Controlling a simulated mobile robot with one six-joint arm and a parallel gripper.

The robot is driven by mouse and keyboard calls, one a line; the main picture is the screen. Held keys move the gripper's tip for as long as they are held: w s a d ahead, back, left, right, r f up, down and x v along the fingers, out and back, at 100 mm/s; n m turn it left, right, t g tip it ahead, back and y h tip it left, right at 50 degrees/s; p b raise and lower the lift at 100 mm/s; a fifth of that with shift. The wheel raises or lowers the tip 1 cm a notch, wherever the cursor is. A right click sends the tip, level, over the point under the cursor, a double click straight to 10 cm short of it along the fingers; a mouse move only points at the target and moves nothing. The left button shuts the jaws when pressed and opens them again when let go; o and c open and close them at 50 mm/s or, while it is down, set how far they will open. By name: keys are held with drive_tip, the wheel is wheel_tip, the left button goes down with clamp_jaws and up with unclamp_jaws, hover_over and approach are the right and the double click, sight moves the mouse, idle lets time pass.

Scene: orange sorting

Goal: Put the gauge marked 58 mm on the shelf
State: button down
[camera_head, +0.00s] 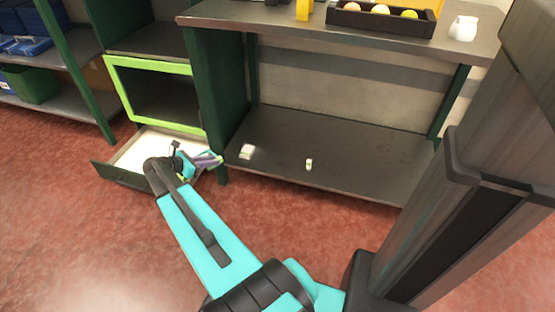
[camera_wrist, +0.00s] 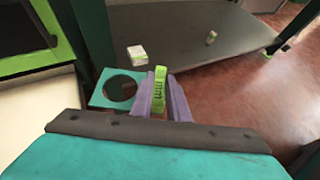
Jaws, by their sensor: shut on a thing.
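My gripper (camera_wrist: 160,92) has purple fingers, which also show in the head view (camera_head: 208,160). It is shut on a gauge (camera_wrist: 97,98), a flat teal plate with a round hole and a bright green tab. The tab, between the fingers, reads "mm"; I cannot make out the number. The gauge sticks out to the left of the fingers in the wrist view, held in the air by the open drawer and the shelf's left end. The low dark shelf (camera_head: 330,155) under the worktop also fills the top of the wrist view (camera_wrist: 185,35).
A white-and-green block (camera_head: 246,152) and a smaller one (camera_head: 309,164) sit on the shelf, with bare space around them. The open drawer (camera_head: 118,177) is at left, below a green-framed compartment (camera_head: 160,67). A dark green post (camera_head: 220,110) stands at the shelf's left end.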

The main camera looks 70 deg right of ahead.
drive_tip(key=s+d+f+m+g+y, duration=0.1)
drive_tip(key=s+d+f, duration=0.3)
drive_tip(key=s, duration=0.2)
drive_tip(key=s+d+f+m+g, duration=0.1)
drive_tip(key=s+d+f+m, duration=0.1)
drive_tip(key=s+d+f, duration=0.2)
drive_tip(key=s, duration=0.3)
drive_tip(key=shift+d+g+y+p, duration=0.15)
drive_tip(key=shift+g+y+p, duration=0.15)
drive_tip(key=shift+y, duration=0.1)
drive_tip(key=b, duration=0.5)
hover_over(279, 167)
drive_tip(key=shift+w+a+f, duration=0.15)
drive_tip(key=shift+a+f, duration=0.1)
drive_tip(key=shift+f, duration=0.6)
drive_tip(key=shift+s+d+r, duration=0.1)
drive_tip(key=shift+s+d, duration=0.1)
drive_tip(key=shift+d, duration=0.1)
drive_tip(key=shift+f+b, duration=1.25)
drive_tip(key=shift+f, duration=0.55)
drive_tip(key=shift+f, duration=0.1)
drive_tip(key=c, duration=1.7)
unclamp_jaws()
